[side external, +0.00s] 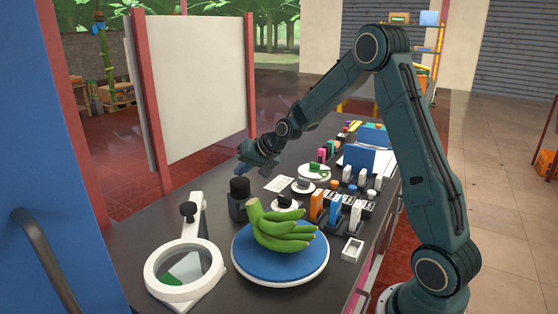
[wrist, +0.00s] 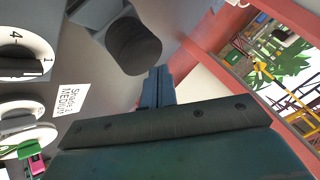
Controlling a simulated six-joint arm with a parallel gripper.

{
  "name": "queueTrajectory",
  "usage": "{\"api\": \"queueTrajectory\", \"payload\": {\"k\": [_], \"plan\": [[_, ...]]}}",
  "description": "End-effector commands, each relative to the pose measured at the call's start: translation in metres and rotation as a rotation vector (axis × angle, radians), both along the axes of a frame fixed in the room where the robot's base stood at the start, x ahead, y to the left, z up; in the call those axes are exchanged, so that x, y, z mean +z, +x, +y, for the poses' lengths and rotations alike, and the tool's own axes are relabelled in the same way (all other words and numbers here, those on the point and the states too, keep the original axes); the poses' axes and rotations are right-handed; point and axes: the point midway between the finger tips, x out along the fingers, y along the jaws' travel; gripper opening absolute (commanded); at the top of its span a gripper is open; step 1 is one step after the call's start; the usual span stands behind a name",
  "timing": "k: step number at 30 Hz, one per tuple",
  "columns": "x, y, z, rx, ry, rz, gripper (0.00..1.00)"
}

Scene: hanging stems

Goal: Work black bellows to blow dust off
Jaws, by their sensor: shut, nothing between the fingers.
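A black, rounded cylinder, which looks like the bellows (side external: 239,194), stands on the dark counter left of the bananas. It also shows in the wrist view (wrist: 133,45), on a grey base. My gripper (side external: 243,172) is just beyond and above it, apart from it. In the wrist view, its blue-grey fingers (wrist: 160,72) are together with nothing between them, and their tips are close to the cylinder's edge in the picture. The green banana bunch (side external: 280,230) sits on a blue-topped round white stand (side external: 240,268). I cannot make out any dust.
A white ring magnifier (side external: 158,270) stands at front left. White numbered dials (wrist: 28,52) and a printed card (wrist: 70,105) lie near the gripper. Several small bottles and boxes (side external: 336,210) crowd the counter's right side. A white panel (side external: 195,85) stands behind the counter.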

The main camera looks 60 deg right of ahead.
Motion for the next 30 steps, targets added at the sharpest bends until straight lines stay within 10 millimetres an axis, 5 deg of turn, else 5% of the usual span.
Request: {"api": "queueTrajectory", "payload": {"k": [11,30], "plan": [[0.004,0.0,0.0,0.001,-0.001,-0.001,0.0],[0.046,0.0,0.0,0.001,-0.002,-0.002,0.0]]}}
